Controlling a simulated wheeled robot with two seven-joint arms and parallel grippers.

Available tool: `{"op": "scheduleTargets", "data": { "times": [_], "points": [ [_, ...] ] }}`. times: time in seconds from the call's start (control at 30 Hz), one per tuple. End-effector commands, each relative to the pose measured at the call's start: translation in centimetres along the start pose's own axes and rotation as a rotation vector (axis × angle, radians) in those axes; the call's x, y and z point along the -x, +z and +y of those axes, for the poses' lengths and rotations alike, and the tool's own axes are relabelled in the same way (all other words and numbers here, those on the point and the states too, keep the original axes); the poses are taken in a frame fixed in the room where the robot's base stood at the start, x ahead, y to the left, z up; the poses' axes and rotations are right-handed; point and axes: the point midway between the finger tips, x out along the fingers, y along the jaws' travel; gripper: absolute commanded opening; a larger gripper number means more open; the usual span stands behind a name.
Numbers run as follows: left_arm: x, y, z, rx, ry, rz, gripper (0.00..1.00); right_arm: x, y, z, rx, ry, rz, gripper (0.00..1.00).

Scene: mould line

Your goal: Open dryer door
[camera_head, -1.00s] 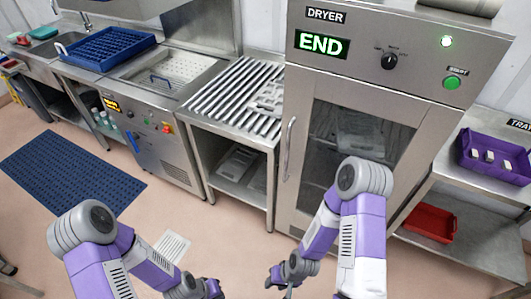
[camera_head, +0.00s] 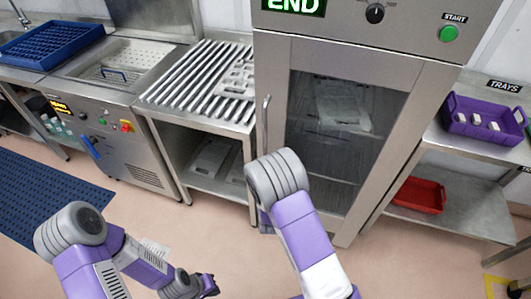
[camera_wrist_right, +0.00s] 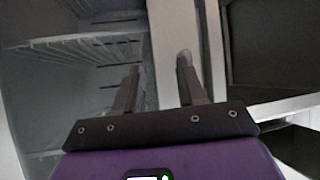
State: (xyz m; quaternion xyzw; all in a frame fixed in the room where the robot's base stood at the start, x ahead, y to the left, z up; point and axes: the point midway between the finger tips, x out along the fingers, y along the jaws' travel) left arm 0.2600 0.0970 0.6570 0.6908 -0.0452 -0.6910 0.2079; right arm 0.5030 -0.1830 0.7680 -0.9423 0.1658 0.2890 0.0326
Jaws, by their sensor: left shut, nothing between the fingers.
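The dryer (camera_head: 385,45) stands in the middle of the head view. Its door (camera_head: 272,70) has a dark window and looks closed. The upright bar handle (camera_head: 265,125) is on the door's left edge, and my right arm covers its lower part. My right gripper is hidden behind its own arm there. In the right wrist view my right gripper (camera_wrist_right: 159,67) is open, its fingers apart in front of the pale door frame (camera_wrist_right: 170,20). I cannot tell whether the handle lies between them. My left gripper (camera_head: 212,287) is shut and empty, low over the floor.
A slatted steel table (camera_head: 190,90) stands left of the dryer, with a sink unit (camera_head: 120,70) beyond it. A shelf unit at right holds a purple tray (camera_head: 485,108) and a red tray (camera_head: 418,193). The floor in front is clear, with a blue mat (camera_head: 40,195) at left.

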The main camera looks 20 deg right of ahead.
Motion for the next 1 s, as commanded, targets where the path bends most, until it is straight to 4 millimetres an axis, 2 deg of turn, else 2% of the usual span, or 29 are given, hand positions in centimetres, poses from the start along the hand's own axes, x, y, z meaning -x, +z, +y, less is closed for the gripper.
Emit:
{"op": "scheduleTargets", "data": {
  "times": [0.03,0.1,0.2,0.3,0.47,0.8,1.0],
  "points": [
    [-1.8,-0.1,-0.7,0.000,0.000,0.000,0.00,-0.7,-2.3,-1.3,0.003,0.006,0.127,0.40],
    [-2.7,-0.1,-1.0,0.000,0.000,0.000,0.00,-0.3,-5.9,-2.3,-0.008,0.023,0.276,0.40],
    [-3.7,-0.2,-1.4,0.000,0.000,0.001,0.00,0.8,-9.9,-3.5,-0.026,0.036,0.440,0.40],
    [-4.2,-0.2,-1.6,0.000,0.000,0.001,0.00,1.9,-12.2,-4.2,-0.043,0.043,0.540,0.40],
    [-4.5,-0.2,-1.6,-0.001,0.000,0.001,0.00,2.0,-14.0,-4.4,-0.054,0.049,0.594,0.40],
    [-5.3,-0.3,-2.0,-0.001,0.000,0.001,0.00,-2.3,-16.8,-4.0,-0.053,0.050,0.591,0.40],
    [-5.5,-0.3,-2.1,0.000,0.000,0.001,0.00,-3.5,-17.6,-4.0,-0.051,0.048,0.589,0.40]
  ]
}}
